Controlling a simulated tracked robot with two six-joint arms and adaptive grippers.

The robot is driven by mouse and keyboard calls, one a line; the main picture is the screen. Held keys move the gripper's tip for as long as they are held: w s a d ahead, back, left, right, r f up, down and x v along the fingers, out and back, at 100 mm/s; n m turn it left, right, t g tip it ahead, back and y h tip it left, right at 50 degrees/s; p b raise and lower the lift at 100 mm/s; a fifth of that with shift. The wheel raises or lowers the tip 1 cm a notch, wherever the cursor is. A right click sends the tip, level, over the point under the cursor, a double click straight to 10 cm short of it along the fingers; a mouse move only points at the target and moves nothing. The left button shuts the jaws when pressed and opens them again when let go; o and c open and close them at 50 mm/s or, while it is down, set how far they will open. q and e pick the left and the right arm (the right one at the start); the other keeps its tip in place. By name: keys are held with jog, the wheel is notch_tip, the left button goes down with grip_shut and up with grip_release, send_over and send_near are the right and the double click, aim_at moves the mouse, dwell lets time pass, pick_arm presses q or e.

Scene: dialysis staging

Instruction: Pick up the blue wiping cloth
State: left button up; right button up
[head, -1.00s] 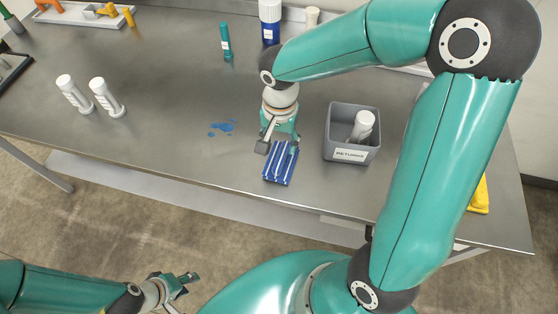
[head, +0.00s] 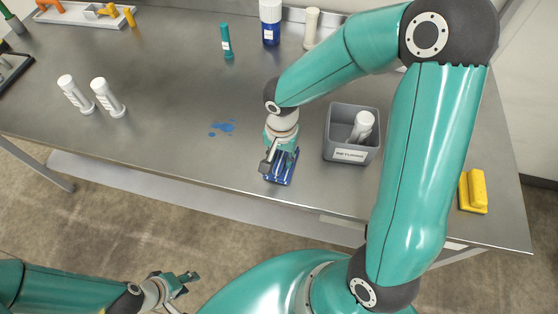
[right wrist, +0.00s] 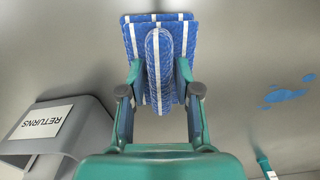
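The blue wiping cloth (head: 279,176), with white stripes, lies on the steel table near its front edge, partly hidden under my right gripper (head: 277,160). In the right wrist view the cloth (right wrist: 160,50) is a folded pad with a raised ridge along its middle. The fingers of my right gripper (right wrist: 160,85) are apart, one on each side of that ridge; firm contact is not clear. My left gripper (head: 184,288) is open and empty, low in the head view, in front of the table and away from the cloth.
A grey returns bin (head: 351,156) holding a white bottle stands right of the cloth. A blue spill (head: 222,128) lies to its left. Two white bottles (head: 92,97) stand further left. A teal tube (head: 226,42) and a blue-white bottle (head: 270,22) stand behind. A yellow block (head: 473,190) is far right.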

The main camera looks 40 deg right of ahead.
aim_at(281, 157)
jog(key=shift+f, duration=0.1)
grip_shut()
jog(key=shift+r, duration=0.6)
notch_tip(281, 157, up, 19)
jog(key=shift+p, duration=0.35)
